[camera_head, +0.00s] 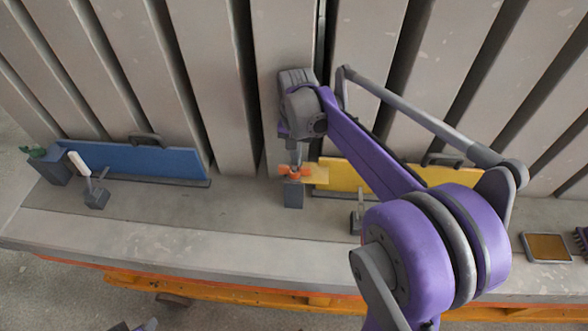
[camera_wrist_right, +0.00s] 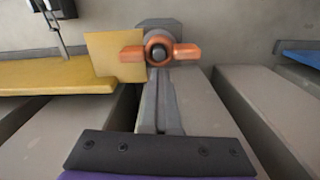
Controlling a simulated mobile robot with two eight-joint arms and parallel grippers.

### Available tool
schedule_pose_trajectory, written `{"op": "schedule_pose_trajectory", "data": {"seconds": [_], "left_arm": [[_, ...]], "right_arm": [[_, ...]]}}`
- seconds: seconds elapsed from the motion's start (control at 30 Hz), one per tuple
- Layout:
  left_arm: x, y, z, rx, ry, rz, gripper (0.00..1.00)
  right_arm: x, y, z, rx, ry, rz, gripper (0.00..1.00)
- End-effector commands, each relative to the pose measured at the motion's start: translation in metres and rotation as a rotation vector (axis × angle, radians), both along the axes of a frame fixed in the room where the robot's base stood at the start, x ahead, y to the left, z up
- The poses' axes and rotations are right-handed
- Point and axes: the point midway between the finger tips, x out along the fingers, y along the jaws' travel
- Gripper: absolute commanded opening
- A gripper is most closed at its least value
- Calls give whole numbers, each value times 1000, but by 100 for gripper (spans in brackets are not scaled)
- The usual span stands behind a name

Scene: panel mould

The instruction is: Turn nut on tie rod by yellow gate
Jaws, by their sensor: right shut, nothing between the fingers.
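An orange winged nut (camera_head: 295,171) sits on the tie rod, above a grey block (camera_head: 293,195) beside the left end of the yellow gate (camera_head: 345,177). In the right wrist view the nut (camera_wrist_right: 158,52) faces me, its wings lying roughly level on either side of the round dark rod end (camera_wrist_right: 158,53). The yellow gate (camera_wrist_right: 60,75) is to its left there. My right gripper (camera_head: 296,160) is shut and empty, with its fingertips (camera_wrist_right: 160,75) close to the nut; contact cannot be told. A small dark part at the bottom edge may be my left gripper (camera_head: 140,325), mostly cut off.
A blue gate (camera_head: 150,160) with a white-handled clamp (camera_head: 80,163) stands at the left. Tall grey panels (camera_head: 215,80) rise behind. A framed brown pad (camera_head: 547,247) lies at the right. The front ledge (camera_head: 200,235) is clear.

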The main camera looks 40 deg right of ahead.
Motion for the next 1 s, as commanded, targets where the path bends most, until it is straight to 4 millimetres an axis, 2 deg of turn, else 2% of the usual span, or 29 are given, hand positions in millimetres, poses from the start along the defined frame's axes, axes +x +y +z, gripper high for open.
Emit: {"op": "schedule_pose_trajectory", "data": {"seconds": [0.1, 0.33, 0.37, 0.53, 0.83, 1.0], "left_arm": [[0, 0, 0, 0, 0, 0, 50], [0, 0, 0, 0, 0, 0, 50], [0, 0, 0, 0, 0, 0, 50], [0, 0, 0, 0, 0, 0, 50], [0, 0, 0, 0, 0, 0, 50], [1, 0, 2, 0, -1, 0, 50]], "right_arm": [[-2, -5, 0, -5, -2, -95, 0], [-2, -5, 0, -5, -2, -108, 0], [-2, -5, 0, -5, -2, -108, 3], [-2, -5, 0, -5, -2, -106, 32], [-2, -5, 1, -5, -2, -105, 32], [-1, -5, 19, -5, -3, -105, 32]]}}
